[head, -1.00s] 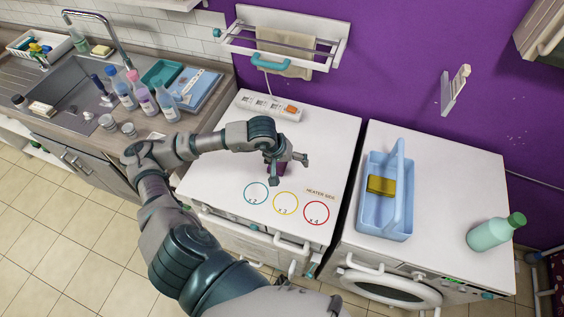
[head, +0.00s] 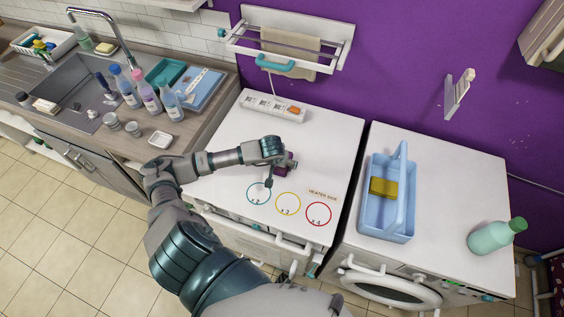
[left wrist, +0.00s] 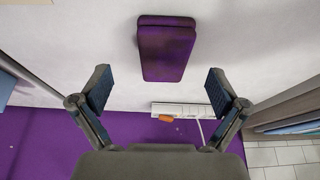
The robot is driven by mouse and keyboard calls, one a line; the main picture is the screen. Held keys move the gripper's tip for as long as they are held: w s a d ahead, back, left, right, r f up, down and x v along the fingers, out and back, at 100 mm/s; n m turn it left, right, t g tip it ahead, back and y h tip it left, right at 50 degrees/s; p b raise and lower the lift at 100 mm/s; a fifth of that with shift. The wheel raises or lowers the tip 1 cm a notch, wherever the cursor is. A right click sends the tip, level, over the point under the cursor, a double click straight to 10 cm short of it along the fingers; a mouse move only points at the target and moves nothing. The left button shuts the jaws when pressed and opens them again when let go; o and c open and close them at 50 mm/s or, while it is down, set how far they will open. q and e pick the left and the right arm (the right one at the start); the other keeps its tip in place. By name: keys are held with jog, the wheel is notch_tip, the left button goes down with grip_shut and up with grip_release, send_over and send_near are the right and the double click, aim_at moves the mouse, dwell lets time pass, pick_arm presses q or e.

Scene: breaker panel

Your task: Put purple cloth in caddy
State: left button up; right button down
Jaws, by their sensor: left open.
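The purple cloth (left wrist: 167,48) is a folded dark purple block on the white top, ahead of my left gripper in the left wrist view. In the head view the cloth (head: 282,171) is mostly hidden by my gripper. My left gripper (left wrist: 158,88) is open, its fingers spread wider than the cloth, with nothing between them. In the head view my left gripper (head: 281,173) is over the cloth. The caddy (head: 407,228) is a light blue tray with an upright handle on the right-hand white top. My right gripper is out of view.
A yellow sponge (head: 383,187) sits in the caddy. A green bottle (head: 492,237) lies to its right. A power strip (head: 272,106) is at the back of the left white top (head: 325,140). A narrow gap separates the two white tops.

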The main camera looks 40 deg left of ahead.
pick_arm(q)
jog(key=x, duration=0.2)
jog(key=a+x, duration=0.1)
jog(key=x, duration=0.1)
jog(key=shift+p, duration=0.4)
jog(key=shift+w+f, duration=0.25)
jog(key=shift+f, duration=0.15)
jog(key=shift+d, duration=0.15)
jog(key=shift+c, duration=0.3)
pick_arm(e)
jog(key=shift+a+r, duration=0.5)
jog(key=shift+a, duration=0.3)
pick_arm(q)
jog(key=shift+r, duration=0.1)
jog(key=c, duration=0.4)
jog(key=shift+s, duration=0.1)
jog(key=c, duration=0.8)
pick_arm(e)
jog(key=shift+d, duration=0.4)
pick_arm(q)
jog(key=shift+o, duration=0.2)
